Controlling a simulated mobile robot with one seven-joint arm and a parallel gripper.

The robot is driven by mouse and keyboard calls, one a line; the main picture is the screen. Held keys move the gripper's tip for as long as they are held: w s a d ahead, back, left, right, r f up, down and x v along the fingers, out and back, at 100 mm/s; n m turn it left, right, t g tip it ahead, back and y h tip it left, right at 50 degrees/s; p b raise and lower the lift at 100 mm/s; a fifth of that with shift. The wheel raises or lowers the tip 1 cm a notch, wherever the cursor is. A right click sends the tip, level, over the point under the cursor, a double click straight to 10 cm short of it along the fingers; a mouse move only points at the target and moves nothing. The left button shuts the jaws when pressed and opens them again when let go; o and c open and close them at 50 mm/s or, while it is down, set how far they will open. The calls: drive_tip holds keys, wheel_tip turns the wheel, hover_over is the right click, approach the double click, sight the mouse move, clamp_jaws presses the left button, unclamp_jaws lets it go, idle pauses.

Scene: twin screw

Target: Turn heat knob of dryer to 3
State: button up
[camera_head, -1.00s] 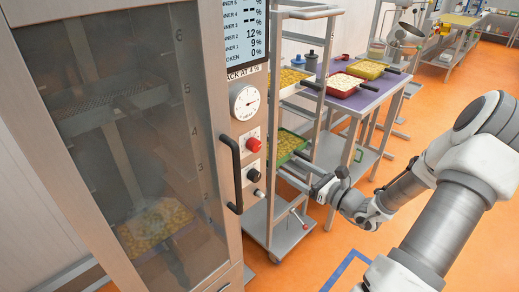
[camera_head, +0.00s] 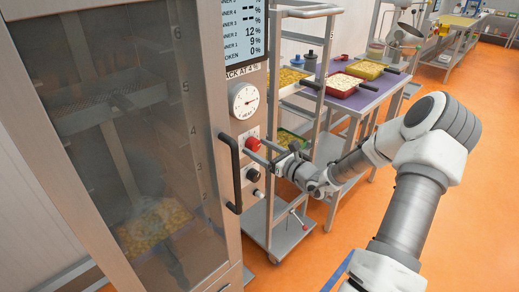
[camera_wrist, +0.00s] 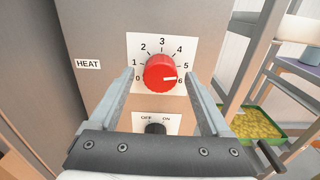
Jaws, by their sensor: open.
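The red heat knob (camera_wrist: 160,70) sits on a white dial plate numbered 0 to 6, beside a HEAT label (camera_wrist: 88,64). Its white pointer mark points right, close to the 6. In the head view the knob (camera_head: 253,144) is on the dryer's front panel, right of the glass door. My gripper (camera_wrist: 160,76) is open, with one finger on each side of the knob in the wrist view. I cannot tell whether either finger touches it. In the head view my gripper (camera_head: 262,150) reaches the panel from the right.
A black OFF/ON switch (camera_wrist: 155,129) is just below the knob. The black door handle (camera_head: 234,175) stands out left of the knob. A round heat gauge (camera_head: 244,100) is above it. A metal rack trolley (camera_head: 316,110) with trays stands close on the right.

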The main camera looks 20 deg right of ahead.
clamp_jaws()
idle(0.3)
drive_tip(key=shift+f+n, duration=0.1)
drive_tip(key=shift+n, duration=0.2)
drive_tip(key=n+b, duration=0.3)
drive_tip(key=shift+f+n, duration=0.1)
drive_tip(key=shift+n, duration=0.3)
drive_tip(key=n+b, duration=0.4)
drive_tip(key=b, duration=0.2)
drive_tip(key=shift+f+n, duration=0.15)
drive_tip(key=shift+n, duration=0.15)
drive_tip(key=n+b, duration=0.4)
drive_tip(key=b, duration=0.3)
drive_tip(key=n+b, duration=0.1)
drive_tip(key=b, duration=0.1)
drive_tip(key=n+b, duration=0.1)
drive_tip(key=b, duration=0.1)
drive_tip(key=shift+r+n, duration=0.3)
drive_tip(key=shift+n, duration=0.1)
drive_tip(key=shift+b, duration=0.3)
